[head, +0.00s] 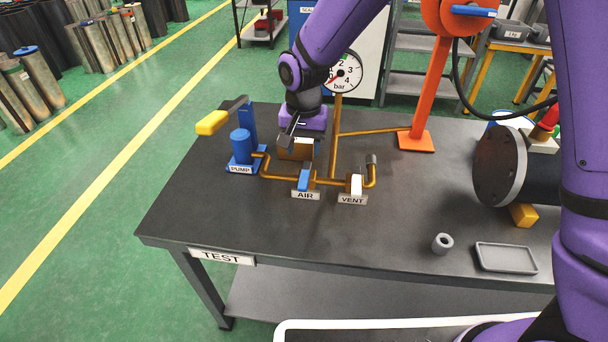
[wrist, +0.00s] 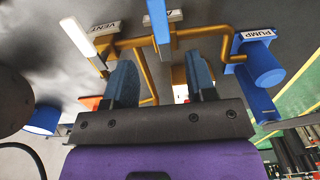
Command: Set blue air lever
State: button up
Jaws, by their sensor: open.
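The blue air lever (head: 304,180) stands on the brass pipework behind the AIR label (head: 305,195). In the wrist view the lever (wrist: 158,22) hangs from the top edge, lined up with the gap between my fingers. My gripper (head: 293,132) is above and behind the lever in the head view, its fingers partly hidden against the pipework and a brown block. In the wrist view my gripper (wrist: 162,68) is open, with nothing between its dark blue fingers. The lever appears beyond the fingertips, not touching them.
The white vent lever (head: 356,185) stands close to the right of the air lever. The blue pump (head: 241,146) with its yellow handle (head: 211,122) stands to the left. A pressure gauge (head: 346,72) rises behind. The table's front left is clear.

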aim_at(304, 178)
notch_tip(304, 178, down, 9)
jog(key=shift+f, duration=0.2)
dwell(0.3)
grip_shut()
